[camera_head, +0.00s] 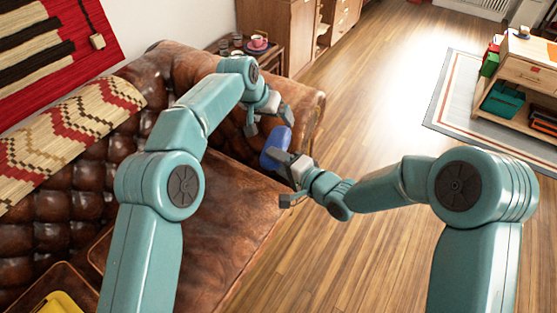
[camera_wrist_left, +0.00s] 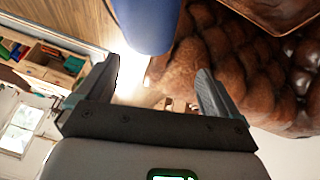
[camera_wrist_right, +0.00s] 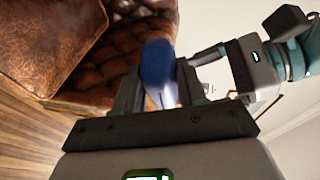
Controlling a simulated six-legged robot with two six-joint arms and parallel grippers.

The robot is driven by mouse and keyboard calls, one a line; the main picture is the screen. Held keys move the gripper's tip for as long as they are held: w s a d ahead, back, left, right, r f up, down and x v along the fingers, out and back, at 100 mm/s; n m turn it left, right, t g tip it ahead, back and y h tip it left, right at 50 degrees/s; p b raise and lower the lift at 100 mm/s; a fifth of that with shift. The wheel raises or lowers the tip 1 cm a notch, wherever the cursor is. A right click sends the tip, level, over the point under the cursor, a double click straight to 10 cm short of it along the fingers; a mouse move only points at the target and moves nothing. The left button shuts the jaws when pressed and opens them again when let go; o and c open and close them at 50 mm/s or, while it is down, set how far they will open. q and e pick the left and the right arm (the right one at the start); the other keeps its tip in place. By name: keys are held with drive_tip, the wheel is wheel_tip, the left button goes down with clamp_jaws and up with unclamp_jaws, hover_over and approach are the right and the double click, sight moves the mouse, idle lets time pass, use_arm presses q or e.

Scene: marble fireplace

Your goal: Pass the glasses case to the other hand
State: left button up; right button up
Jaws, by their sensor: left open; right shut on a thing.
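The blue glasses case (camera_head: 275,149) is held in the air over the sofa seat's front edge. My right gripper (camera_head: 284,178) is shut on it; in the right wrist view the case (camera_wrist_right: 157,68) stands between the fingers (camera_wrist_right: 157,92). My left gripper (camera_head: 269,123) is open and empty just above the case in the head view. In the left wrist view the case's rounded end (camera_wrist_left: 146,28) lies ahead of the open fingers (camera_wrist_left: 158,68), nearer the left one. My left gripper (camera_wrist_right: 212,62) also shows right of the case in the right wrist view.
A brown leather sofa (camera_head: 215,215) lies below both arms. A side table (camera_head: 273,58) with a pink cup (camera_head: 258,42) stands behind its far arm. A wooden shelf unit (camera_head: 528,75) stands on a rug at the right. The wooden floor between is clear.

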use_arm(q)
drive_tip(key=w+a+r+t, duration=0.4)
drive_tip(key=a+r+t, duration=0.7)
drive_tip(key=s+f+n+g, duration=0.1)
drive_tip(key=s+f+g, duration=0.1)
drive_tip(key=s+f, duration=0.55)
drive_tip(key=s+f+n+g, duration=0.1)
drive_tip(key=s+f+g, duration=0.25)
drive_tip(key=f, duration=0.75)
drive_tip(key=s+f+n+g, duration=0.1)
drive_tip(key=s+f+g, duration=0.1)
drive_tip(key=s+f, duration=0.65)
drive_tip(key=s+d+f+n+g, duration=0.1)
drive_tip(key=s+f+g, duration=0.2)
drive_tip(key=s, duration=0.9)
drive_tip(key=s+d+f+n+g, duration=0.1)
drive_tip(key=s+f+g, duration=0.3)
drive_tip(key=s+f, duration=0.5)
drive_tip(key=s, duration=0.4)
drive_tip(key=shift+d+f+n+h, duration=0.2)
drive_tip(key=shift+f+n+h, duration=0.1)
drive_tip(key=shift+n, duration=0.1)
drive_tip(key=shift+g, duration=0.25)
